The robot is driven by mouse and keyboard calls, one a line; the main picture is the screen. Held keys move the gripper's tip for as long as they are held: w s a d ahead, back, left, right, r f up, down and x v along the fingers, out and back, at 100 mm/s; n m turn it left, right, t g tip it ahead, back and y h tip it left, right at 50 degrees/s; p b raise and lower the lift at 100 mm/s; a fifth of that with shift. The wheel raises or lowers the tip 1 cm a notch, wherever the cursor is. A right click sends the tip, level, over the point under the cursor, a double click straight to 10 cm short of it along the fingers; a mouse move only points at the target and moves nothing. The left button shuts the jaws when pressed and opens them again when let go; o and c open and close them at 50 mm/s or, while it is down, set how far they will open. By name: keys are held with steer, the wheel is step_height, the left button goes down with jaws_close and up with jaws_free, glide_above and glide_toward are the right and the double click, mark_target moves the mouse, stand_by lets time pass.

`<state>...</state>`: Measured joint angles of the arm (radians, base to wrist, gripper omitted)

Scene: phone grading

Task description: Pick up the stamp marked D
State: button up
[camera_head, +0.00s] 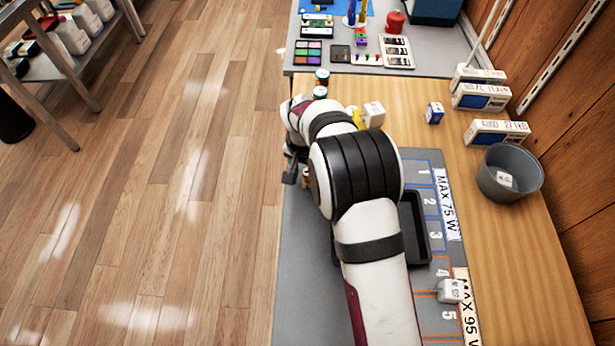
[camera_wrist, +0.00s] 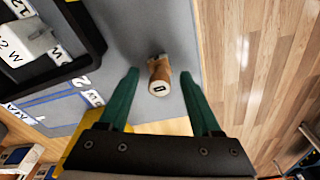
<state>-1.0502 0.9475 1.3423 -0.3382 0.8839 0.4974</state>
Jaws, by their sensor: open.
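The stamp (camera_wrist: 159,70) is a short wooden cylinder standing on the grey mat in the wrist view. A dark letter that looks like a D shows on its pale face. My gripper (camera_wrist: 160,75) is open, with its two green fingers on either side of the stamp in the picture. No contact shows, and the height of the fingers above the mat is hard to judge. In the head view my arm hides most of the gripper and the area around the stamp.
A black tray (camera_wrist: 92,35) with a white block (camera_wrist: 27,42) lies left of the stamp. The mat's edge and the floor are to its right. In the head view, a grey bin (camera_head: 510,178) and several boxes stand on the right.

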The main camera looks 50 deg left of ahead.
jaws_close()
stand_by(0.3)
